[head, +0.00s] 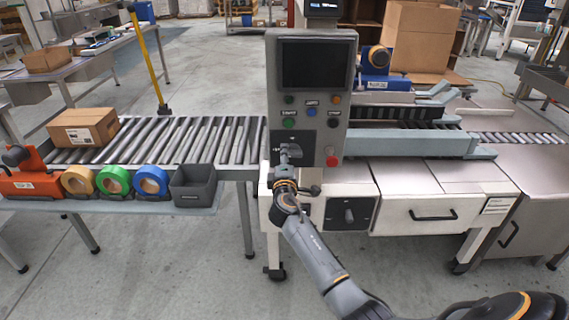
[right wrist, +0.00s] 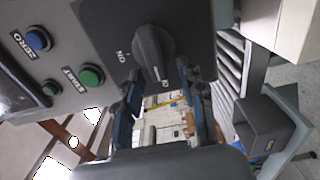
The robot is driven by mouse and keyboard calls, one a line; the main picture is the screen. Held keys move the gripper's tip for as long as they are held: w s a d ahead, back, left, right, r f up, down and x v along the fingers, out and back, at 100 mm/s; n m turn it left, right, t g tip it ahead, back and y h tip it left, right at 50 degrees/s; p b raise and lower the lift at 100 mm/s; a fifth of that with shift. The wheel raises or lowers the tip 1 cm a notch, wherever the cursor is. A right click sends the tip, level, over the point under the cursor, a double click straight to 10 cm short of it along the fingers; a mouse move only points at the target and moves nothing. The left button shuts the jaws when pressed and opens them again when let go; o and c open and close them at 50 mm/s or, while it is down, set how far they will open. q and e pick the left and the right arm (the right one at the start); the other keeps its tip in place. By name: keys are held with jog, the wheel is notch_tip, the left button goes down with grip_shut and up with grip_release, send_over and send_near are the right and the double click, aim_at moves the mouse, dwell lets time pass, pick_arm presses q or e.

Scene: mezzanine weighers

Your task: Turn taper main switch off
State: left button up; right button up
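A black rotary switch (right wrist: 152,52) on a dark plate fills the top of the right wrist view. Its white mark points down, near a partly legible label; "ON" is printed to its left. In the head view its dark plate (head: 284,141) is at the lower left of the grey control panel (head: 342,125), mostly behind my right gripper (head: 289,155). The right wrist view shows this gripper (right wrist: 158,85) open, its fingers apart just below the knob, with nothing held. A second black rotary switch (head: 349,215) is lower on the machine. My left gripper is out of view.
The panel carries a blue button (head: 312,112), a green START button (head: 289,123) and a red button (head: 332,161). A roller conveyor (head: 185,140) with a cardboard box (head: 84,127) runs left. Tape rolls (head: 114,179) and a dark bin (head: 193,185) line its front shelf.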

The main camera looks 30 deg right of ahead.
jog(key=v, duration=1.2)
jog(key=shift+d, duration=0.1)
